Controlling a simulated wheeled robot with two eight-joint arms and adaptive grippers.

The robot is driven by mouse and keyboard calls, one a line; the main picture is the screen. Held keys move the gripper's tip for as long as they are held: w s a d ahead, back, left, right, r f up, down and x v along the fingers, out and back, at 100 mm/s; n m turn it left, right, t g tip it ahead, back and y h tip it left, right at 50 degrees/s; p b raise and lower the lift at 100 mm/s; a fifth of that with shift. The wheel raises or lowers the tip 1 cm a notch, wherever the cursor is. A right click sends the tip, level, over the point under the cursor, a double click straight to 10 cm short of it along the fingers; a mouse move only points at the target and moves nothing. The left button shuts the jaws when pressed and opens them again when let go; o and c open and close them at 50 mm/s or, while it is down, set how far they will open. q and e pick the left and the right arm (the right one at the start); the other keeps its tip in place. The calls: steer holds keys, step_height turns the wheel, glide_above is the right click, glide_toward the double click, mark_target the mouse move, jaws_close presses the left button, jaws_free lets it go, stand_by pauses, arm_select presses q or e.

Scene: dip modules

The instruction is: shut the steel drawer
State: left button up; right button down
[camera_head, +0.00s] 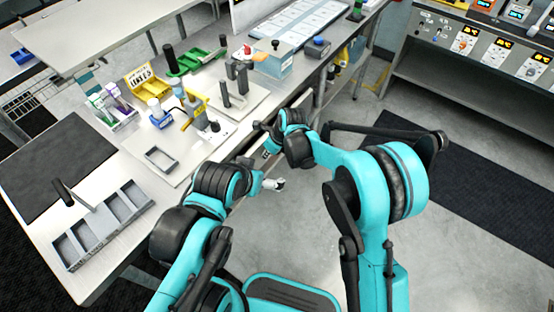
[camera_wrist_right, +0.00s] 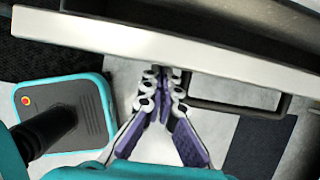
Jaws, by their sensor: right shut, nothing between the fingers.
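The steel drawer shows in the right wrist view as a long pale front strip (camera_wrist_right: 215,52) crossing the upper part. A dark bar handle (camera_wrist_right: 235,108) sticks out from it. A dark space lies behind the strip; how far the drawer stands out is hard to tell. My right gripper (camera_wrist_right: 162,75) is shut and empty, its tips at the lower edge of the front, just left of the handle; contact is unclear. In the head view my right gripper (camera_head: 267,154) is small beside the bench edge. My left gripper (camera_head: 275,184) is near it, its fingers too small to read.
The bench top (camera_head: 150,190) carries a grey divided tray (camera_head: 105,225), a dark mat (camera_head: 55,170), a yellow bin (camera_head: 145,80) and bottles near its edge. Open floor (camera_head: 300,215) lies between bench and my base. An instrument rack (camera_head: 480,45) stands at upper right.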

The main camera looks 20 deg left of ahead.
steer(key=shift+w+a, duration=0.2)
steer(key=shift+a, duration=0.3)
steer(key=shift+w+a, duration=0.15)
steer(key=shift+a, duration=0.3)
